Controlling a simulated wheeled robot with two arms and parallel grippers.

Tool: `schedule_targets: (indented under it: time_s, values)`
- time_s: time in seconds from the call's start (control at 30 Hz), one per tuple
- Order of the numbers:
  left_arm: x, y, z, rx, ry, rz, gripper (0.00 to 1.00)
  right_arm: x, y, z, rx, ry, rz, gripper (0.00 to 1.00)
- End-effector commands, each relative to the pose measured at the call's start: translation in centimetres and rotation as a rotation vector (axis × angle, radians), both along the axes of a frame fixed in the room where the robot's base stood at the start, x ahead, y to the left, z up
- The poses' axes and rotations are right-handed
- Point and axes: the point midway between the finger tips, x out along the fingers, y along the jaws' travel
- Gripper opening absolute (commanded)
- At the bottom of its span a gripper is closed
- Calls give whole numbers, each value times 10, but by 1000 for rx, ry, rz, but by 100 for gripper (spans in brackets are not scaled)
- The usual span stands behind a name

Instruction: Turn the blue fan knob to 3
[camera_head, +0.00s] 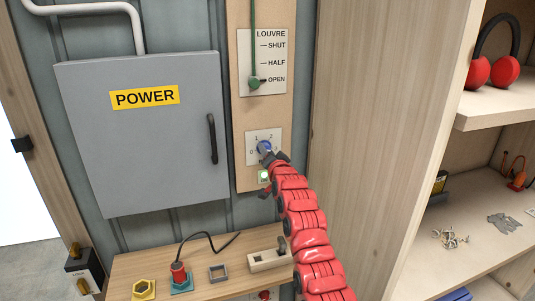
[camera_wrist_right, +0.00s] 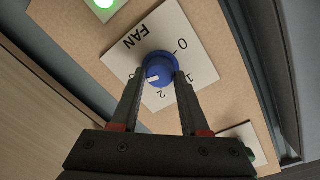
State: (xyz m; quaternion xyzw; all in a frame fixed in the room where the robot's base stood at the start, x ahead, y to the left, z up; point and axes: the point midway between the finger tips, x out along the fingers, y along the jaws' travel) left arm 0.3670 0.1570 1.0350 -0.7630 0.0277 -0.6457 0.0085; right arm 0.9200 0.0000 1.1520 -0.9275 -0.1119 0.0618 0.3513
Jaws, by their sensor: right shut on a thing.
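The blue fan knob (camera_wrist_right: 159,68) sits on a white FAN plate (camera_wrist_right: 194,30) in the right wrist view. It also shows in the head view (camera_head: 265,146), partly covered by my gripper. My right gripper (camera_wrist_right: 160,76) is shut on the knob, with one finger on each side of it. The white mark on the knob points to the lower left in the wrist view, past the 2. The 0, 1 and 2 are readable there; the 3 is hard to make out beside the left finger. My left gripper is not in view.
A green louvre lever (camera_head: 254,83) hangs above the knob at OPEN. A lit green button (camera_head: 264,177) is just below the plate. The grey POWER box (camera_head: 150,150) stands left. A wooden bench (camera_head: 215,287) and shelves (camera_head: 500,105) lie below and right.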

Motion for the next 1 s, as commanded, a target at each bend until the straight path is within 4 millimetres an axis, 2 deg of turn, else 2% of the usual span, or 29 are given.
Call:
schedule_targets:
  time_s: [0.37, 0.4, 0.53, 0.57, 1.0]
  values:
    - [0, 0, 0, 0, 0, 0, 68, 0, 0, 0, 6, 2, 0, 0]
    - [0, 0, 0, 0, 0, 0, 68, 0, 0, 0, 6, 2, 0, 49]
    - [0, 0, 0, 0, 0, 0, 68, 0, 0, 0, 5, 1, 0, 72]
    - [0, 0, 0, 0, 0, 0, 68, 0, 0, 0, 5, 1, 0, 75]
    - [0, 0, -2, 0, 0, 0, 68, -5, -1, 1, 5, -2, 1, 75]
